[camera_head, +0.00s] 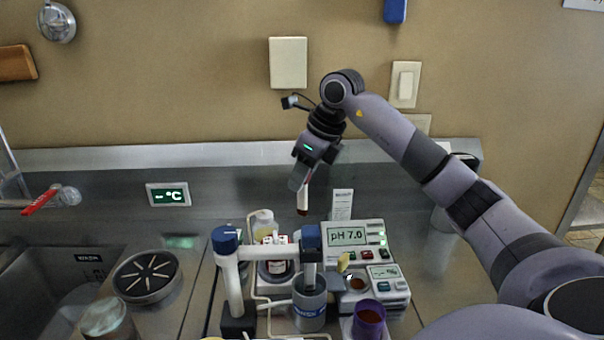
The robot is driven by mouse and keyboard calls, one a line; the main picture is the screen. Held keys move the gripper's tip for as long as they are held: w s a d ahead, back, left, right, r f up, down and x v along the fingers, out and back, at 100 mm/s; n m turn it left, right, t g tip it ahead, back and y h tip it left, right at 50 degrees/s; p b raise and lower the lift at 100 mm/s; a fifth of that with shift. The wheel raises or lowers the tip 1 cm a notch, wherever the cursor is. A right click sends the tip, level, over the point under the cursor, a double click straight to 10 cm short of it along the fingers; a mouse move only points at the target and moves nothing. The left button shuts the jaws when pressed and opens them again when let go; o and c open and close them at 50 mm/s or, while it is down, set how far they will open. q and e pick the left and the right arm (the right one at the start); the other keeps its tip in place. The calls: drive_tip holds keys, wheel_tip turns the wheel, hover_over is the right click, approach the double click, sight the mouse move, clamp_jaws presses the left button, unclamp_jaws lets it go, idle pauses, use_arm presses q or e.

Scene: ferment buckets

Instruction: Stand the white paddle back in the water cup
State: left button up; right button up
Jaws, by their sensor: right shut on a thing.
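My right gripper (301,180) reaches in from the right and points down above the counter. It is shut on the white paddle (303,199), a thin pale stick that hangs nearly upright with a dark red-brown tip at its lower end. The tip is in the air, behind the bench equipment. I cannot tell for sure which vessel is the water cup; a grey cup with a blue band (310,306) stands in the middle front, and a purple cup with brown-red contents (369,320) stands to its right. My left gripper is not in view.
A white pipe frame with blue caps (268,252) stands in front, partly hiding a red-labelled jar (277,267). A pH meter (349,236) showing 7.0 and a second small meter (386,279) are to the right.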

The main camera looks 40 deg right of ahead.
sight(307, 208)
drive_tip(key=shift+s+f, duration=0.1)
drive_tip(key=shift+f, duration=0.65)
wheel_tip(307, 208, down, 4)
drive_tip(key=b, duration=0.3)
drive_tip(key=shift+r, duration=0.2)
drive_tip(key=shift+f+b, duration=1.65)
drive_tip(key=shift+f, duration=0.95)
drive_tip(key=o, duration=1.6)
drive_tip(key=shift+r, duration=0.1)
